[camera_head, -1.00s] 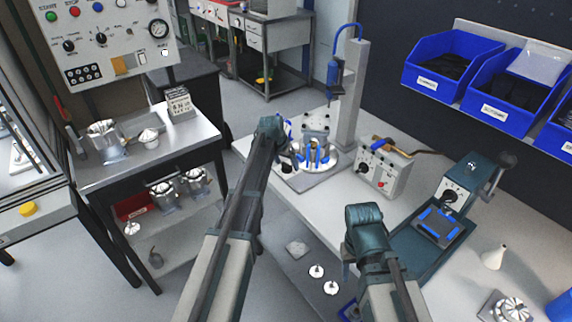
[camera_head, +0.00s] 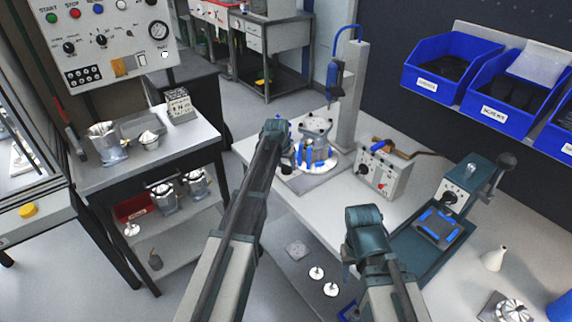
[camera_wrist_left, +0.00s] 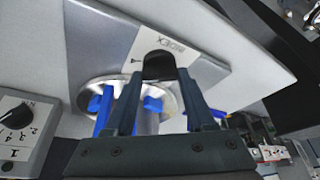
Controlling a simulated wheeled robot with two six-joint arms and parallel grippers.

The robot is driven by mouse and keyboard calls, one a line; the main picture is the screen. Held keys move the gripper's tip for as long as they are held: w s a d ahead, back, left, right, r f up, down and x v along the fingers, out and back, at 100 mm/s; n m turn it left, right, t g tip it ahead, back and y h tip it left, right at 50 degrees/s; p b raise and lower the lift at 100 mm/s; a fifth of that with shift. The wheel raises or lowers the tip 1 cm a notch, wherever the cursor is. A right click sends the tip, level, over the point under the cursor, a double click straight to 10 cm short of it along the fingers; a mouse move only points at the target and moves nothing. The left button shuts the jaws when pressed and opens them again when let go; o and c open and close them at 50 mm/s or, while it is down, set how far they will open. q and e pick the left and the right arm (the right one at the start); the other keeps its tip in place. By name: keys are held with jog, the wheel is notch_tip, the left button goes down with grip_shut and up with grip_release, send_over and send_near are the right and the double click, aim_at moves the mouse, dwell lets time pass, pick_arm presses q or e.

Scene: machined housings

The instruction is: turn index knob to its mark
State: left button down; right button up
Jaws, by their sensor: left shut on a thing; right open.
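The black index knob (camera_wrist_left: 158,66) sits on a plate with a white "INDEX" label (camera_wrist_left: 172,46) in the left wrist view. A small dark mark (camera_wrist_left: 136,60) shows on the label beside it. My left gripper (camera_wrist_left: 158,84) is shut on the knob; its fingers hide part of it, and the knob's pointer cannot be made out. In the head view my left gripper (camera_head: 284,154) is at the near left corner of the fixture's base plate (camera_head: 318,180). A round turntable with blue clamps (camera_head: 316,160) carries a metal housing (camera_head: 316,128). My right gripper (camera_head: 348,262) hangs open near the bench's front edge.
A grey control box (camera_head: 382,172) stands right of the fixture, and a post with a blue tool (camera_head: 334,78) behind it. A teal press (camera_head: 470,185) stands farther right. Blue bins (camera_head: 452,66) hang on the wall. A side table (camera_head: 195,140) stands left.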

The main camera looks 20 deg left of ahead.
pick_arm(q)
jog(key=n+y, duration=0.1)
jog(key=n, duration=0.2)
jog(key=n+y, duration=0.1)
jog(key=n, duration=0.2)
jog(key=shift+d+n+g+y, duration=0.15)
jog(key=shift+n+g+y, duration=0.15)
jog(key=shift+g, duration=0.1)
dwell(0.4)
jog(key=shift+c, duration=1.2)
grip_release()
